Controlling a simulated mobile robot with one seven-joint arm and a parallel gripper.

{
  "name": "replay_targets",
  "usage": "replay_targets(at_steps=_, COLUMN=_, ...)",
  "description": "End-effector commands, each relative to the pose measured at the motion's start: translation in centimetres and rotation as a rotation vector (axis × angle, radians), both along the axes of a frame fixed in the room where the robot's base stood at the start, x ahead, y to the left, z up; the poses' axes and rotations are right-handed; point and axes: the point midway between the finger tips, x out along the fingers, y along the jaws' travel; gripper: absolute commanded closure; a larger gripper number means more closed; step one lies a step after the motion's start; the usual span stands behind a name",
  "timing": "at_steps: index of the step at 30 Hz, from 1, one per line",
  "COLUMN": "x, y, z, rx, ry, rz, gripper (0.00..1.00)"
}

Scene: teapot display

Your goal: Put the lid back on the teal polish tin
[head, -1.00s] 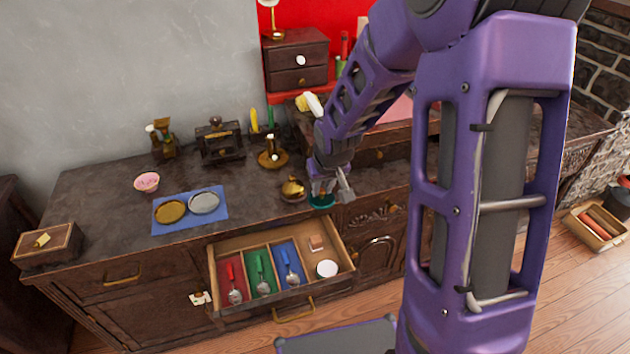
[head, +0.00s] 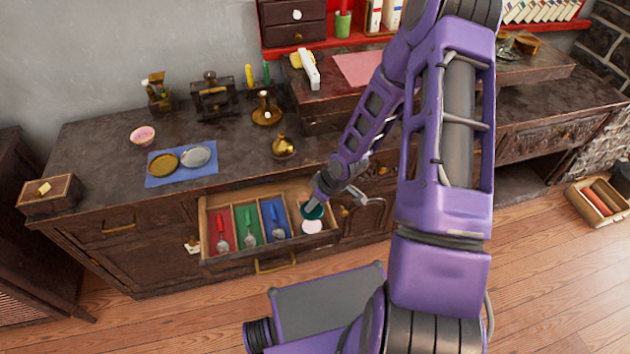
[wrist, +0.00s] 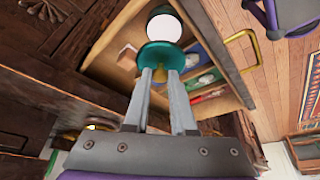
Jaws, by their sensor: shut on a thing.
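My gripper (head: 318,198) is shut on a round teal piece (head: 312,211), which looks like the lid; it also shows between my fingertips in the wrist view (wrist: 158,56). It is over the right end of the open drawer (head: 225,259). A round white-topped thing (head: 312,227), which looks like the open tin, is in that right compartment. In the wrist view the white top (wrist: 164,27) shows just beyond the teal piece, partly covered by it. I cannot tell whether the two touch.
The drawer's other compartments are red, green and blue, with a spoon-like tool in each. On the counter are a brass pot (head: 283,146), a blue mat (head: 157,180) with two round dishes, a pink bowl (head: 142,134) and a wooden box (head: 48,193). The counter's front middle is clear.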

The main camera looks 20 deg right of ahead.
Motion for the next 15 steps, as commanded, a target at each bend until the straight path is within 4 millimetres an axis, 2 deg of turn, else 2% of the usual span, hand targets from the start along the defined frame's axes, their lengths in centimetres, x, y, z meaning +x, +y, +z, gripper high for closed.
replay_targets(at_steps=15, x=-0.3, y=0.2, z=-3.3, rx=0.004, ry=-0.002, rz=0.028, gripper=1.00)
